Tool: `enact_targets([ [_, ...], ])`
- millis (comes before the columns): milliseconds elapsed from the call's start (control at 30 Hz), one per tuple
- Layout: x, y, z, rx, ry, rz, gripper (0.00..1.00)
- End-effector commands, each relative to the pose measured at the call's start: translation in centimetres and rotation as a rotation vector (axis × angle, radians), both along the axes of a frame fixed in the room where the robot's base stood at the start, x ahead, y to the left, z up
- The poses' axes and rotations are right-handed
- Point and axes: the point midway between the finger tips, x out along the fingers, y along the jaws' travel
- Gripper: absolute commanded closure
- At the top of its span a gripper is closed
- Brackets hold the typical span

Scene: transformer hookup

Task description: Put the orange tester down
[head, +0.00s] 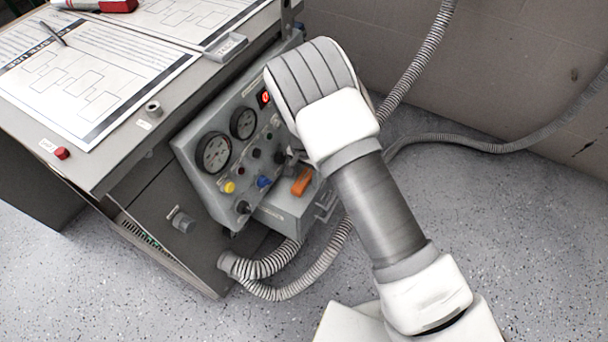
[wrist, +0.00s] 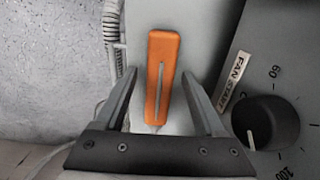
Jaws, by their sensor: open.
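The orange tester (head: 302,181) lies on top of a grey box (head: 277,215) below the gauge panel in the head view. In the wrist view the tester (wrist: 163,62) is a long orange bar with a pale slot along its middle. My gripper (wrist: 158,73) is open, with one finger on each side of the tester and a visible gap on both sides. The height of the fingers above the tester is hard to tell. In the head view my arm hides most of the gripper.
The gauge panel (head: 228,150) with knobs and buttons stands close beside the gripper. A dark knob (wrist: 265,122) labelled FAN START is right of the fingers. Ribbed hoses (head: 305,282) run around the box. The desk (head: 125,165) holds papers. Speckled floor (head: 520,230) is open to the right.

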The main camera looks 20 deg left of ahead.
Motion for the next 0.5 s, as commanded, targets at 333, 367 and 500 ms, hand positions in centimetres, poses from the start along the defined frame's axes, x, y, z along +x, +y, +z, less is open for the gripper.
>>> enact_targets([
  [333,0.0,0.1,4.9,0.003,-0.002,0.001,0.28],
  [367,0.0,0.1,5.6,0.003,-0.002,0.0,0.28],
  [500,-0.1,0.1,8.6,0.002,-0.001,0.0,0.28],
])
